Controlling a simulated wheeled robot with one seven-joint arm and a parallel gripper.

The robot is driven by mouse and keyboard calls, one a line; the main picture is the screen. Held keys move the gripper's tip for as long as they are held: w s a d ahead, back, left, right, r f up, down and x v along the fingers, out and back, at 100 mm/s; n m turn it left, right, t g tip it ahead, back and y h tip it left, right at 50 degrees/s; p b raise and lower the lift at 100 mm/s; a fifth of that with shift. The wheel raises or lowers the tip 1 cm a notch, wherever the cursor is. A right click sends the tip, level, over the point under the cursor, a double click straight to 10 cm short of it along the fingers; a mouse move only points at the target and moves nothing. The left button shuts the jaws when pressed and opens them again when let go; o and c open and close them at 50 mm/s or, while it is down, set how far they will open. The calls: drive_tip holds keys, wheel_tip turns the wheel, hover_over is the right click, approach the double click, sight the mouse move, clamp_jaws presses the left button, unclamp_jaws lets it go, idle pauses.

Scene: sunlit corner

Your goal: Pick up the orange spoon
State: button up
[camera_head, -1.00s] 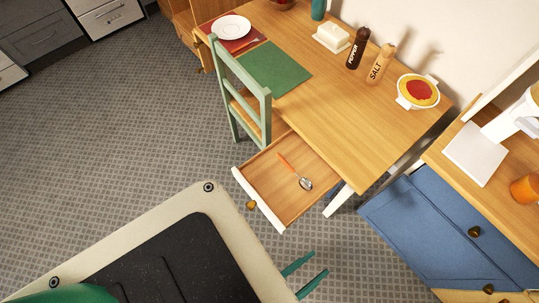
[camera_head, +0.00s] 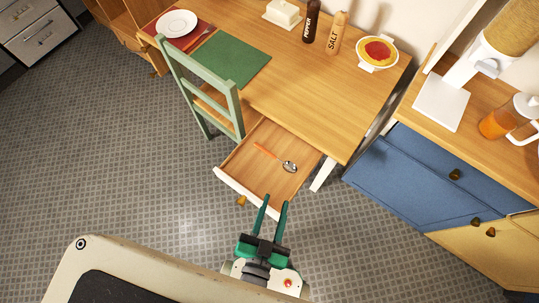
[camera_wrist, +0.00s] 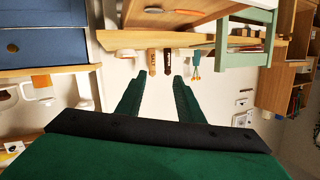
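The orange spoon (camera_head: 276,159) lies flat in the open drawer (camera_head: 244,178) of the wooden table. Its orange handle points to the upper left and its metal bowl to the lower right. My gripper (camera_head: 273,202) is just in front of the drawer's white front edge, below the spoon in the head view. Its two green fingers are apart with nothing between them. In the wrist view my gripper (camera_wrist: 158,77) also shows open and empty.
A green chair (camera_head: 205,87) stands just left of the drawer. The table (camera_head: 297,84) overhangs the drawer's back. A blue cabinet (camera_head: 412,180) stands to the right.

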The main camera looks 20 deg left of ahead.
drive_tip(key=w+a+r+m+t+y, duration=0.1)
drive_tip(key=w+a+r+y, duration=0.25)
drive_tip(key=w+a, duration=0.6)
drive_tip(key=w+a+r+y, duration=0.3)
drive_tip(key=w+a+r, duration=0.1)
drive_tip(key=w+a, duration=0.55)
drive_tip(key=w+a+r+n+g+y, duration=0.2)
drive_tip(key=a+r+n+g+y, duration=0.3)
drive_tip(key=a, duration=0.5)
drive_tip(key=w+a+r+n+g+y, duration=0.1)
drive_tip(key=a+r+n+g+y, duration=0.2)
drive_tip(key=a+n+g, duration=0.35)
drive_tip(key=n+g+h, duration=0.5)
drive_tip(key=n+h, duration=0.1)
drive_tip(key=h, duration=0.9)
hover_over(263, 148)
drive_tip(key=shift+m, duration=0.25)
wheel_tip(263, 148, down, 23)
drive_tip(key=shift+f, duration=0.1)
drive_tip(key=shift+s+f, duration=0.2)
drive_tip(key=shift+f, duration=2.7)
drive_tip(key=shift+w, duration=0.1)
clamp_jaws()
